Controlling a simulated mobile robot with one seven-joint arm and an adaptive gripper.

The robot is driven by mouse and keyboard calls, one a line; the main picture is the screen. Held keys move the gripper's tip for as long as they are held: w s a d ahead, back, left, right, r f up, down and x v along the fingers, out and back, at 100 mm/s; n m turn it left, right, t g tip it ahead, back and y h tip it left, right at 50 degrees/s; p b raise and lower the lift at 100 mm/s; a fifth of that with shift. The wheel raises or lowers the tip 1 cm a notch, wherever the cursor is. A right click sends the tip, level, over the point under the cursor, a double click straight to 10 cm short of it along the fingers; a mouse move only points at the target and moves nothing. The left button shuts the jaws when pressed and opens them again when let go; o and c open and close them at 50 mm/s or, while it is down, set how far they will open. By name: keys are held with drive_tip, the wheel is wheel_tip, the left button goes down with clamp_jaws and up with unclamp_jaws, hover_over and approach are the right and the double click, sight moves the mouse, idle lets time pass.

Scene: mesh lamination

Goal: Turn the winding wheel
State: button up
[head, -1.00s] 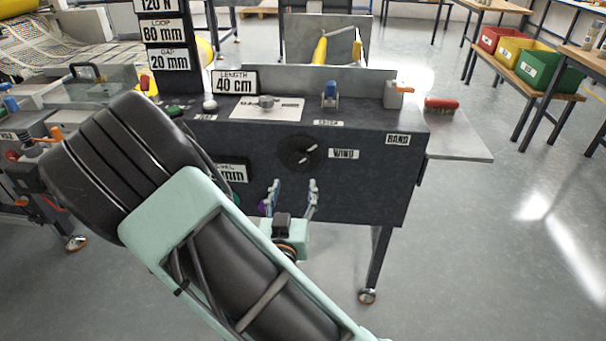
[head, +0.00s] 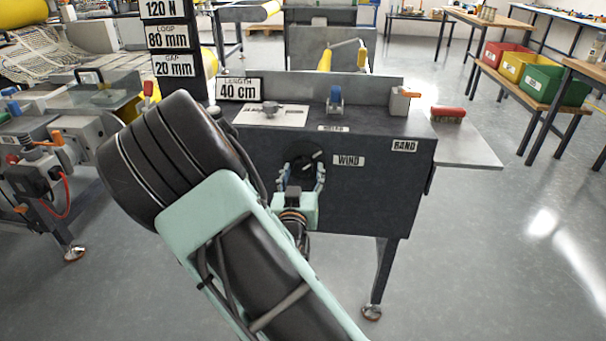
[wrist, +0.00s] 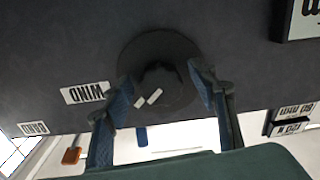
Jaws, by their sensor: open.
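The winding wheel is a round black disc with a raised hub and a pale mark, on the dark front panel. It shows in the head view (head: 306,158), partly behind my gripper, and in the wrist view (wrist: 160,75). A white WIND label (head: 348,160) is to its right in the head view. My gripper (head: 305,174) is open in front of the wheel. In the wrist view its two blue-padded fingers (wrist: 165,92) stand on either side of the hub, with gaps visible. Whether the fingertips touch the wheel I cannot tell.
Another machine (head: 60,150) stands at the left. Coloured bins (head: 545,85) are at the right. The floor at right is clear.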

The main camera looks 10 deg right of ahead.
drive_tip(key=c, duration=1.2)
drive_tip(key=shift+o, duration=0.2)
drive_tip(key=n+p, duration=0.1)
drive_tip(key=n, duration=0.1)
drive_tip(key=n+p, duration=0.1)
drive_tip(key=n, duration=0.2)
drive_tip(key=shift+d+r, duration=0.15)
drive_tip(key=shift+r, duration=0.05)
drive_tip(key=shift+d+n+p, duration=0.1)
drive_tip(key=shift+n+p, duration=1.05)
drive_tip(key=shift+n, duration=1.15)
drive_tip(key=o, duration=1.2)
drive_tip(key=shift+c, duration=0.2)
